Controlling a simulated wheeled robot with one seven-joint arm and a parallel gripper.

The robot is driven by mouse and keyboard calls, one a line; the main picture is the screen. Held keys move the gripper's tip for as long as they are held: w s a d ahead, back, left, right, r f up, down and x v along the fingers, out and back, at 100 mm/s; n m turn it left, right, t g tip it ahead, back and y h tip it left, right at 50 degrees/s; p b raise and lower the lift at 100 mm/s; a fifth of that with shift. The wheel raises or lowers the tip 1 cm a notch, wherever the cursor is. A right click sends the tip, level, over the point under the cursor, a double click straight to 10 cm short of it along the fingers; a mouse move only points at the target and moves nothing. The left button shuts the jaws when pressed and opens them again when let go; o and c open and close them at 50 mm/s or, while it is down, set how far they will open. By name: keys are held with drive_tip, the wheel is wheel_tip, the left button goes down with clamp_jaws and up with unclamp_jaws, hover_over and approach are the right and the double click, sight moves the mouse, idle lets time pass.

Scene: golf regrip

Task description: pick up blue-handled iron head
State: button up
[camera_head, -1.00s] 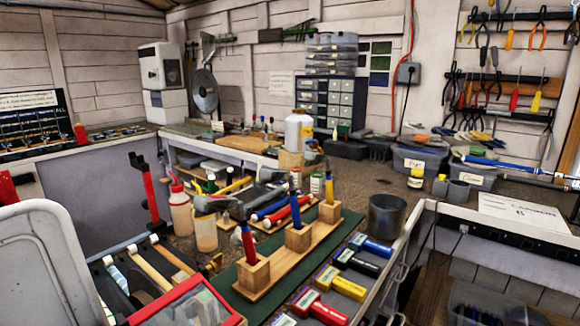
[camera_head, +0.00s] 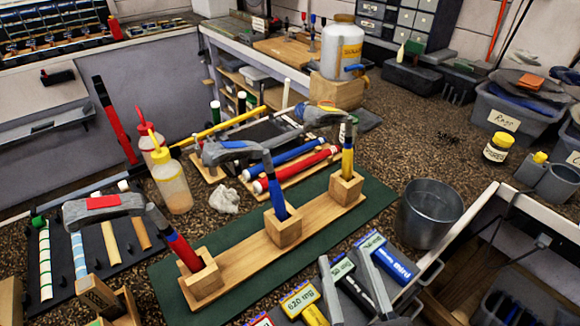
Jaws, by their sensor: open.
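The blue-handled iron head (camera_head: 232,150) is grey metal with a blue mark. Its short dark shaft runs down into a blue handle (camera_head: 276,190), which stands upright in the middle block of a wooden stand (camera_head: 240,248). My gripper (camera_head: 343,250) seems to show as two grey fingers rising from the bottom edge. They are apart and empty, to the right of and nearer than the blue handle. Its body is out of the frame.
A red-handled iron head (camera_head: 103,210) stands in the near block and a yellow-handled one (camera_head: 325,114) in the far block. Boxed grips (camera_head: 375,252) lie along the mat's right side. A metal bucket (camera_head: 430,212) stands to the right, bottles (camera_head: 170,180) to the left.

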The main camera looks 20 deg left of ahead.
drive_tip(key=y, duration=0.2)
approach(278, 196)
drive_tip(key=w+d+r, duration=0.1)
drive_tip(key=w+r, duration=0.2)
drive_tip(key=a, duration=0.1)
drive_tip(key=w+a+g, duration=0.1)
drive_tip(key=a+n+g, duration=0.1)
drive_tip(key=shift+w+a+f+h+p, duration=0.3)
drive_tip(key=shift+w+a+f, duration=0.05)
drive_tip(key=shift+a+f, duration=0.05)
drive_tip(key=shift+w+a, duration=0.45)
drive_tip(key=shift+a, duration=0.2)
drive_tip(key=p+x, duration=0.1)
drive_tip(key=x, duration=0.5)
drive_tip(key=shift+w+a+f+p, duration=0.15)
drive_tip(key=shift+w+a+p, duration=0.05)
drive_tip(key=shift+a+p, duration=0.1)
clamp_jaws()
